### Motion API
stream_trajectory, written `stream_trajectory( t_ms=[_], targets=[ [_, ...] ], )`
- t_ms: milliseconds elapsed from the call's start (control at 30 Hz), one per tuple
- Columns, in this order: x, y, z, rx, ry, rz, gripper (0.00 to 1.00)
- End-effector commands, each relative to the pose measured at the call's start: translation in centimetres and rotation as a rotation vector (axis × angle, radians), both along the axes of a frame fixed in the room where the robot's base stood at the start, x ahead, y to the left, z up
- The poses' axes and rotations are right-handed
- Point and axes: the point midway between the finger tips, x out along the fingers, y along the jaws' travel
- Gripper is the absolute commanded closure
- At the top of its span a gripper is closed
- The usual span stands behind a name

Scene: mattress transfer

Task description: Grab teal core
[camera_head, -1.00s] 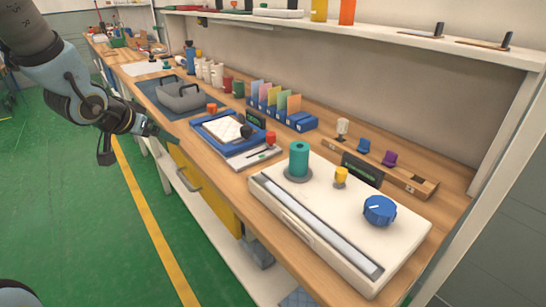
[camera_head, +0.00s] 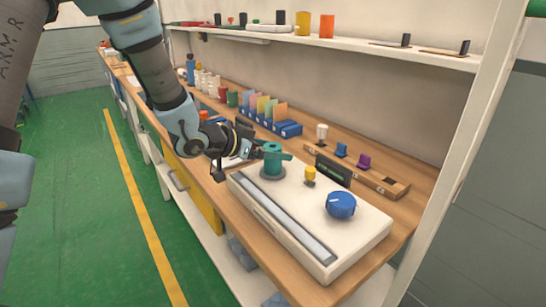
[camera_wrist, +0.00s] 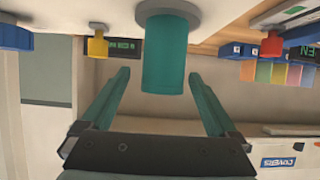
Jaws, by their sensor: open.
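The teal core (camera_head: 271,158) is a teal cylinder standing upright on a round grey base on the white machine (camera_head: 355,235). In the wrist view, which is upside down, the teal core (camera_wrist: 164,55) hangs from the grey disc at the top, centred ahead of the fingers. My gripper (camera_head: 262,153) is at the core in the head view, and its fingers partly cover the core there. In the wrist view my gripper (camera_wrist: 160,82) is open, with one teal finger to each side of the core. The fingertips are about level with the core's free end, with gaps visible on both sides.
A yellow knob (camera_head: 310,175) and a blue dial (camera_head: 341,205) stand on the machine close to the core. Blue bins with coloured cards (camera_head: 266,108) stand behind. A wooden rack (camera_head: 365,172) with small pegs lies along the wall. A shelf (camera_head: 350,45) runs above.

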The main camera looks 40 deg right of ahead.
Motion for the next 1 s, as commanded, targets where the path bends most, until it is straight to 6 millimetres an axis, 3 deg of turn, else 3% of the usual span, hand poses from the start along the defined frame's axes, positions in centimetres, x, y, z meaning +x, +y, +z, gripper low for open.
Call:
stream_trajectory(
  t_ms=[233, 533, 1000],
  targets=[
    [0.0, -2.9, -1.2, 0.001, 0.0, -0.001, 0.06],
    [0.0, -3.2, -1.5, 0.0, 0.0, 0.001, 0.07],
    [0.0, -3.1, -1.5, 0.0, 0.0, 0.0, 0.6]
  ],
)
